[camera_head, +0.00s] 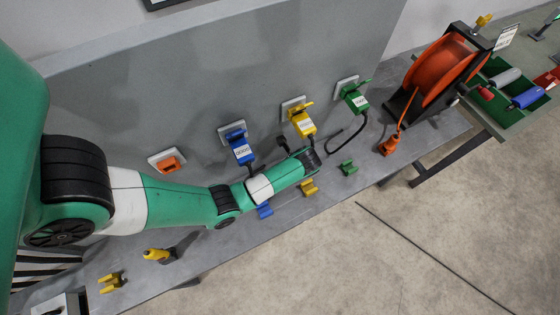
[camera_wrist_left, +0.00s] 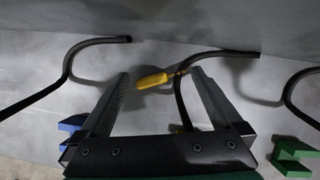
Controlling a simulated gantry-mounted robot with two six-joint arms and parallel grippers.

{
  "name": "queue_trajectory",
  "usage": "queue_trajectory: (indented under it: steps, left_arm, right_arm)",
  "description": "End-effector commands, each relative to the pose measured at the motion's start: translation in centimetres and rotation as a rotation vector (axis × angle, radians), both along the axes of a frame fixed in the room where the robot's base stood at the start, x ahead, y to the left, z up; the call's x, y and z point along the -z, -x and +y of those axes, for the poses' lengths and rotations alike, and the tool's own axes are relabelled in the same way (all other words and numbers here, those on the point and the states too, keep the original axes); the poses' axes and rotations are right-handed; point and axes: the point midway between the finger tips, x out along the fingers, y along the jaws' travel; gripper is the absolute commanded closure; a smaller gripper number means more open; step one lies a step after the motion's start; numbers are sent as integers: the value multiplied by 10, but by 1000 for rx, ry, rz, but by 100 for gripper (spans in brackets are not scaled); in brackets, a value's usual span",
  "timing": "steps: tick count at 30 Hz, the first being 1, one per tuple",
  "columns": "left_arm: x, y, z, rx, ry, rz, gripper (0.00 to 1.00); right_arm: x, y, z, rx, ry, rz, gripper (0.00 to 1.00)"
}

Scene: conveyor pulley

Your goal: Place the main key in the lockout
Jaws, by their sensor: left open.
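My left gripper (camera_head: 313,158) reaches over the bench in the head view, close to the yellow tagged lockout (camera_head: 303,122). Its two fingers are spread apart in the left wrist view (camera_wrist_left: 160,74). A yellow-handled piece (camera_wrist_left: 153,80) shows between and beyond the fingertips; I cannot tell if it is the main key. No contact with it is clear. In the head view the arm hides that spot. Blue (camera_head: 240,148) and green (camera_head: 355,98) tagged lockouts sit on the wall sockets to either side. My right gripper is not in view.
Blue (camera_head: 264,210), yellow (camera_head: 308,187) and green (camera_head: 348,168) holders line the bench front. Black curved cables (camera_wrist_left: 66,75) stand near the fingers. An orange socket (camera_head: 168,162) is left, an orange reel (camera_head: 440,70) right. A yellow-topped item (camera_head: 157,254) stands front left.

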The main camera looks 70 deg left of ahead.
Motion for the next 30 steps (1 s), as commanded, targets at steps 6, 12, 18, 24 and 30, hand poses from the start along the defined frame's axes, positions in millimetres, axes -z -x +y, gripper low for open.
queue_trajectory:
  steps: [6,12,18,24,30]
  left_arm:
    - [0,0,0,0,0,0,36]
    - [-1,0,0,0,0,-1,71]
    - [-1,0,0,-1,0,-1,72]
    - [-13,-1,0,-1,-2,-2,72]
    - [-48,4,-8,2,-2,-2,72]
  right_arm:
    - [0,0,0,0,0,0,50]
    - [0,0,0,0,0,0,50]
    - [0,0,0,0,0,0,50]
    - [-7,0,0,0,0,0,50]
    - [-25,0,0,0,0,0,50]
